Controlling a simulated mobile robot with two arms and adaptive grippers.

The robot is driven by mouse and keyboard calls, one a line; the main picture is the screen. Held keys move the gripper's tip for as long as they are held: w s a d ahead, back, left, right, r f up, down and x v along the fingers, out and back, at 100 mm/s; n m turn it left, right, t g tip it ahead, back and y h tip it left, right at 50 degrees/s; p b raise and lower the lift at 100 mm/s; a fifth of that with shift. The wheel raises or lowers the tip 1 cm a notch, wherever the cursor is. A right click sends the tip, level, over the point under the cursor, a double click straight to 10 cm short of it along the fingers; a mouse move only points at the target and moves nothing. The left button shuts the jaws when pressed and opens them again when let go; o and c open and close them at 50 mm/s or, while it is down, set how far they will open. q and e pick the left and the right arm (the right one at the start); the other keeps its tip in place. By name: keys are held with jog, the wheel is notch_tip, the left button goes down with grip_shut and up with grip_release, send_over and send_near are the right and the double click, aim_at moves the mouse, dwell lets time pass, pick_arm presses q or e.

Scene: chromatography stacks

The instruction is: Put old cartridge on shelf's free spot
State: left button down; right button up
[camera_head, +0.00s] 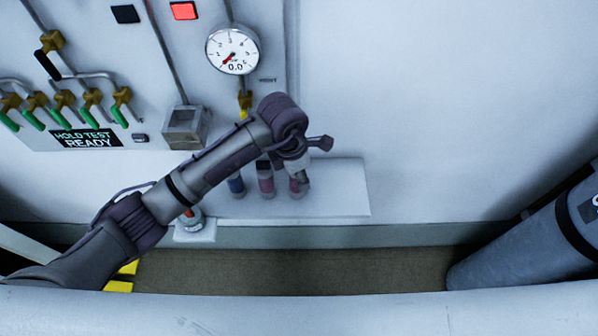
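The pale shelf (342,192) juts from the wall panel in the head view. Three small cartridges stand in a row on its left part: a blue one (237,186), a pinkish one (266,184) and a rightmost pinkish one (297,188). My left arm reaches in from the left across the panel. My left gripper (301,174) points down at the rightmost cartridge and covers its upper part. The fingertips are too small and dark to tell whether they close on it. The shelf to the right of that cartridge is bare. My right gripper is out of view.
Left of the shelf, a small white ledge (196,235) holds a red-and-grey item (190,218) partly behind my arm. The panel carries a gauge (232,49) reading 0.0, valves with green handles (88,107) and a "HOLD TEST READY" sign (87,139). A grey cylinder (540,238) stands at right.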

pick_arm(q)
jog(key=shift+f, duration=0.15)
jog(key=c, duration=0.7)
grip_release()
jog(key=shift+r, duration=0.4)
jog(key=r, duration=0.3)
jog(key=a+r+b, duration=0.1)
jog(key=r, duration=0.3)
jog(key=r+b, duration=0.1)
jog(key=r, duration=0.3)
jog(key=shift+s+a+r, duration=0.25)
jog(key=shift+s+a, duration=0.05)
jog(key=shift+s, duration=0.05)
